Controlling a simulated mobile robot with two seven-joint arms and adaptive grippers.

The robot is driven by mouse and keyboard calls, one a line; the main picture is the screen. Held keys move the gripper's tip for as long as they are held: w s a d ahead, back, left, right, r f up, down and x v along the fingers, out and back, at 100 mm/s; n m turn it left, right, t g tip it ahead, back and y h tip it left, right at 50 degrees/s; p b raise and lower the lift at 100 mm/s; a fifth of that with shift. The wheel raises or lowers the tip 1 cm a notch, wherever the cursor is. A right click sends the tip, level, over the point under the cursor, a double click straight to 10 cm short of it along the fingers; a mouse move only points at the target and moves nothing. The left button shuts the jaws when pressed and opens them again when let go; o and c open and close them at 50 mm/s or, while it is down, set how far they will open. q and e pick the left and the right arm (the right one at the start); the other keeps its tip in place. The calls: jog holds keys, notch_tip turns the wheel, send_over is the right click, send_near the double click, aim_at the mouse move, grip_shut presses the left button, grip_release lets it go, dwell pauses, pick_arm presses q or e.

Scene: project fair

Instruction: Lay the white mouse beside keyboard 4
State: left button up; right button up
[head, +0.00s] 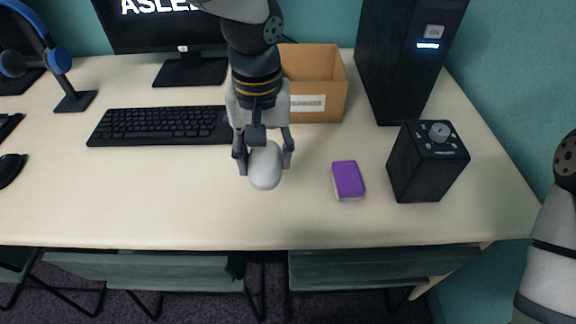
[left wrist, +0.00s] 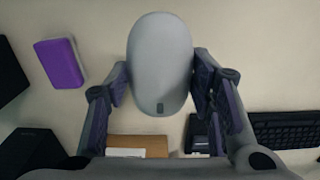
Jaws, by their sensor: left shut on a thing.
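The white mouse (head: 265,167) is between the fingers of my left gripper (head: 264,160), to the right of the keyboard's right end. In the left wrist view the mouse (left wrist: 160,62) sits between the two finger pads of the gripper (left wrist: 161,85), which is shut on it. I cannot tell whether the mouse touches the table. A black keyboard (head: 155,125) lies in front of the monitor, its right end partly hidden by my left arm. Its end also shows in the left wrist view (left wrist: 285,130). No number is legible on it. My right gripper is out of view.
A purple-topped block (head: 347,179) lies right of the mouse, with a black speaker (head: 428,160) beyond it. A cardboard box (head: 318,85) and a black computer tower (head: 405,55) stand behind. A black mouse (head: 11,169) lies far left. The table's front left is clear.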

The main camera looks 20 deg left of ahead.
aim_at(280, 159)
pick_arm(q)
jog(key=w+f, duration=0.1)
jog(key=f, duration=0.1)
jog(key=w+f, duration=0.2)
jog(key=w+d+f+b, duration=0.1)
jog(key=w+f, duration=0.1)
jog(key=shift+w+d+f+b, duration=0.1)
jog(key=shift+w+f+b, duration=0.05)
jog(key=shift+f, duration=0.7)
jog(key=shift+w+d+f+b, duration=0.1)
jog(key=shift+w+f+b, duration=0.05)
jog(key=shift+f, duration=0.7)
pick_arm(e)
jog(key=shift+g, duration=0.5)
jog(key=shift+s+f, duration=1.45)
pick_arm(q)
jog(key=shift+f, duration=0.15)
jog(key=o, duration=1.2)
notch_tip(280, 159, up, 12)
jog(key=shift+r+p, duration=0.15)
jog(key=shift+p, duration=0.45)
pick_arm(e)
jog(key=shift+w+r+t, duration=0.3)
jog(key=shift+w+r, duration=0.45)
